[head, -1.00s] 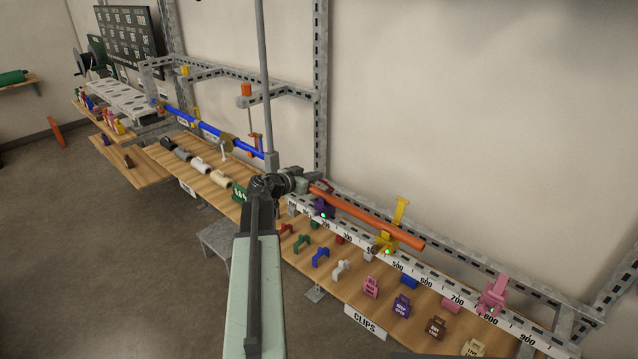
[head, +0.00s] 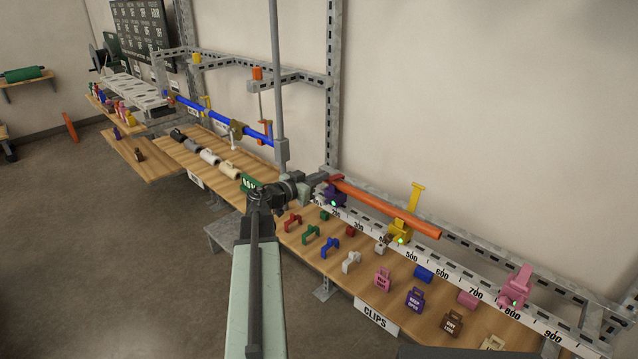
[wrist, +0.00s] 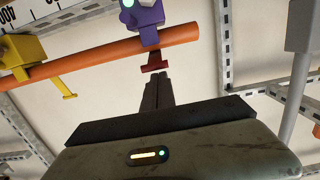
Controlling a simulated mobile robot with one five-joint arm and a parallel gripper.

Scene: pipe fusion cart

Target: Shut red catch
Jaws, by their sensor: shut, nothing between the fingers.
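The red catch (wrist: 155,62) is a small dark red T-shaped piece at the purple clamp (wrist: 146,22), beside the orange pipe (wrist: 110,53). In the head view the red catch (head: 333,179) shows at the pipe's left end, above the purple clamp (head: 335,198). My gripper (wrist: 158,76) is shut and empty. Its fingertips are right at the near end of the red catch in the wrist view; I cannot tell whether they touch. In the head view my gripper (head: 314,187) is partly hidden by its own wrist.
A yellow clamp (head: 401,231) with a raised yellow catch (head: 417,193) holds the pipe farther right. A pink clamp (head: 515,287) stands beyond it on the numbered rail (head: 447,263). Several clips lie on the wooden shelf (head: 335,275) below. A grey upright post (head: 277,90) stands behind my arm.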

